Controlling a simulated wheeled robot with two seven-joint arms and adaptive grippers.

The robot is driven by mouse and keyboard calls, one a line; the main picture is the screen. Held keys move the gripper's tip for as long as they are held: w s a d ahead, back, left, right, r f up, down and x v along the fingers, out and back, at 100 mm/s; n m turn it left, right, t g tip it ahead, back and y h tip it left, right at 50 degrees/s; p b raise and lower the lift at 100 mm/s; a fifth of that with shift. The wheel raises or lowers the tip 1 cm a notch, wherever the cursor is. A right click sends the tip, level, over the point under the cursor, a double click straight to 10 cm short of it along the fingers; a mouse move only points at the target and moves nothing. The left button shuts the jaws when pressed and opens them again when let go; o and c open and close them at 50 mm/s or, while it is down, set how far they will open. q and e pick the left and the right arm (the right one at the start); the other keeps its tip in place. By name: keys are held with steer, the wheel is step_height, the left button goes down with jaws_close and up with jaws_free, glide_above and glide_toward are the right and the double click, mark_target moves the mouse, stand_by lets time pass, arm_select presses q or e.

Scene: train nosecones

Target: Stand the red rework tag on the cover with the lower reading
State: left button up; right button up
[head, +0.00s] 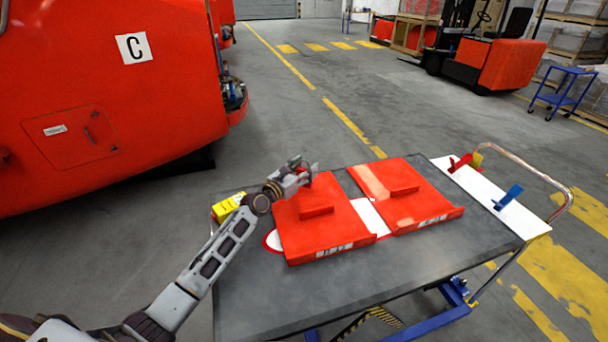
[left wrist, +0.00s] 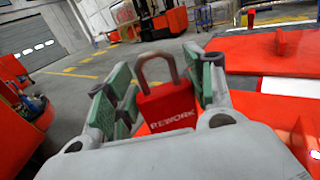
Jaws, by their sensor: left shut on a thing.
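My left gripper (head: 303,172) is above the far edge of the left red cover (head: 300,235). It is shut on the red rework tag (left wrist: 168,106), a padlock-shaped piece with a grey shackle and "REWORK" in white letters. In the left wrist view the tag stands between the green finger pads of my left gripper (left wrist: 165,85). The right red cover (head: 428,205) lies beside the left one. Each cover has a raised block and a white label on its front edge, too small to read. No reading is legible. My right gripper is not in view.
The covers lie on a dark cart table (head: 270,295). A yellow device (head: 228,207) sits at its left edge. A white strip (head: 520,218) at the right bears a red piece (head: 459,163), a yellow piece and a blue piece (head: 508,197). The table's front is clear.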

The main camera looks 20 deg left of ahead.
arm_select(q)
steer(key=shift+f, duration=1)
steer(key=shift+f+b, duration=0.1)
steer(key=shift+b, duration=0.25)
steer(key=o, duration=1)
steer(key=shift+v, duration=6)
